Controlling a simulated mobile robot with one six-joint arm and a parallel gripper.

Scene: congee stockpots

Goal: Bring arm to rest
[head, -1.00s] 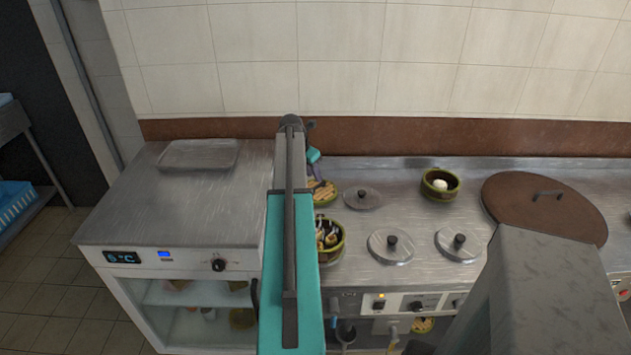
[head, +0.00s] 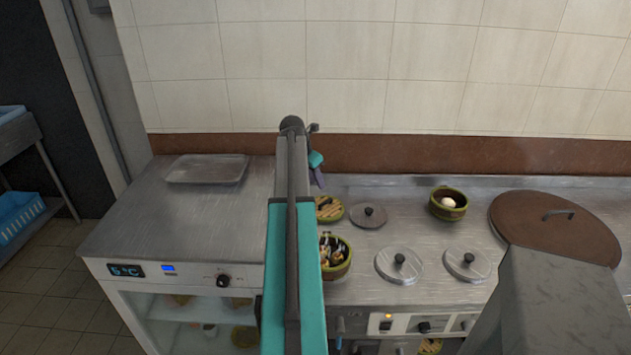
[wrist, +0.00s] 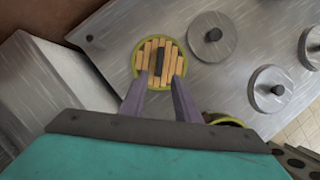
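My gripper (wrist: 160,92) shows in the wrist view as two purple fingers spread apart, with nothing seen between them. Below and beyond the fingertips is a round green-rimmed pot covered with wooden slats (wrist: 170,50), with a dark piece on its middle. In the head view my arm reaches forward, and only a bit of the gripper (head: 317,176) shows at its far end, beside the slatted pot (head: 329,209). The fingers look apart from the pot, though the exact height is hard to tell.
An open pot with dark and pale contents (head: 335,262) stands close to my arm. Metal lids (head: 399,267), a small pot with a white item (head: 448,204) and a large brown lid (head: 555,228) cover the counter. A flat tray (head: 207,169) lies left on the fridge top, otherwise clear.

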